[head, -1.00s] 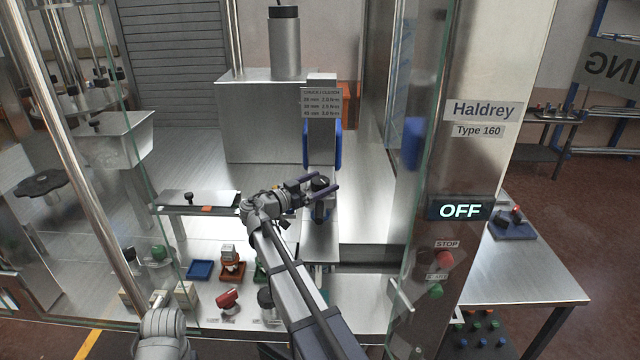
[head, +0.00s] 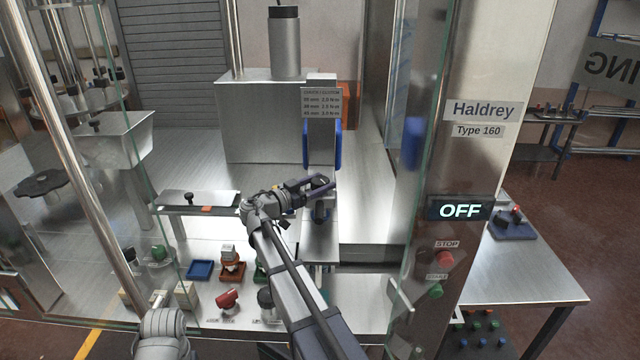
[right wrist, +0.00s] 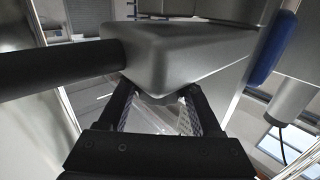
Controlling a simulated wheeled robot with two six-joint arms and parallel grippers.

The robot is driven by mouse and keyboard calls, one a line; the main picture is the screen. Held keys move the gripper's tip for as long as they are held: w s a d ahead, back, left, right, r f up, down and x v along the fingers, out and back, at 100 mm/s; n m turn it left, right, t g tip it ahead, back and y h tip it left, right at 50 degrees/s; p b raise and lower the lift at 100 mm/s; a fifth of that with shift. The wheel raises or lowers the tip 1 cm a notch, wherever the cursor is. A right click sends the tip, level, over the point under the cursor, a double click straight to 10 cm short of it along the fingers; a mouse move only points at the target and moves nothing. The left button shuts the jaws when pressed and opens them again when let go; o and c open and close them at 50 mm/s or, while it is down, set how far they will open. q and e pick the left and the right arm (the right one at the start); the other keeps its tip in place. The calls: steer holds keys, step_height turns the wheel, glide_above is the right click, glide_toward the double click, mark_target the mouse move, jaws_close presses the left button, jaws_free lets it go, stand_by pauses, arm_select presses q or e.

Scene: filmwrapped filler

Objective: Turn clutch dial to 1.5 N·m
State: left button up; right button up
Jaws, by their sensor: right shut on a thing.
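The clutch dial is a small dark knob on the front of the grey capping head (head: 321,150). My right gripper (head: 320,187) is at this knob with its fingers closed on it, and they hide most of it. A dark chuck (head: 320,214) shows just below. In the right wrist view my two fingers (right wrist: 160,108) reach under the silver head (right wrist: 185,55), and the dial's marks cannot be seen. A placard (head: 321,103) above lists millimetre sizes with N·m values. Only a grey joint of my left arm shows at the bottom left.
A glass guard edge and steel post (head: 478,160) with an OFF display (head: 460,209) and red stop button (head: 445,258) stand to the right. A steel shelf (head: 200,203), a blue tray (head: 200,270) and small red parts (head: 228,299) lie to the left.

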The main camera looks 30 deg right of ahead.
mark_target(314, 187)
steer(key=shift+s+n+t, duration=0.25)
steer(key=shift+n+t, duration=0.15)
steer(key=shift+t, duration=0.2)
steer(key=shift+w+n+t+y, duration=0.2)
steer(key=shift+n+t+y, duration=0.15)
steer(key=shift+t, duration=0.25)
steer(key=o, duration=1.4)
steer(key=shift+v, duration=3.9)
